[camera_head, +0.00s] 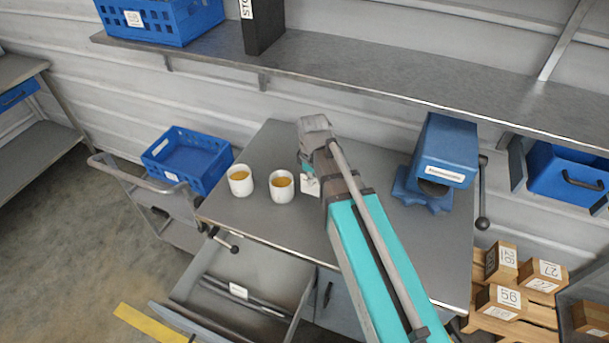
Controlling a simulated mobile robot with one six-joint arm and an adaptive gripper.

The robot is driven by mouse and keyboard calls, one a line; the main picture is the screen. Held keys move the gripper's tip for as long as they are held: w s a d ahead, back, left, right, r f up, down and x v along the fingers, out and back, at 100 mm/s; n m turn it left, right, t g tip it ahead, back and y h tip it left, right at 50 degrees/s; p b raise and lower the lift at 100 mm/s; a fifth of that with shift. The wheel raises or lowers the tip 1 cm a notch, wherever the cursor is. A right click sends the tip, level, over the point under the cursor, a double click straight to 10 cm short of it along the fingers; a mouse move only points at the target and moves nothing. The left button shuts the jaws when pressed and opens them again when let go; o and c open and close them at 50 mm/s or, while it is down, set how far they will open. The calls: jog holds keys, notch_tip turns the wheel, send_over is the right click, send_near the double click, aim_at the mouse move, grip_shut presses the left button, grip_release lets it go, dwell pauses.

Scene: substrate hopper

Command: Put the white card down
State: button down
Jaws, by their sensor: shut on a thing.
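The white card (310,187) shows as a small pale piece just above or at the grey table top (255,218), to the right of two white cups. My gripper (307,174) is shut on the card, at the end of my arm. My arm hides part of the gripper and the card's right side. I cannot tell whether the card touches the table.
Two white cups with amber contents, the left cup (240,181) and the right cup (282,186), stand close by. A blue machine (445,150) stands at the table's right. A drawer (245,285) is open below. A shelf (330,70) runs behind. The table's front left is clear.

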dwell(0.3)
jog(key=w+f+b, duration=0.9)
jog(key=w, duration=0.4)
jog(key=shift+a, duration=0.45)
jog(key=shift+w+f+b, duration=0.45)
jog(key=shift+f+b, duration=1.55)
jog(key=shift+b, duration=0.05)
jog(key=shift+f, duration=0.1)
jog(key=c, duration=0.8)
grip_release()
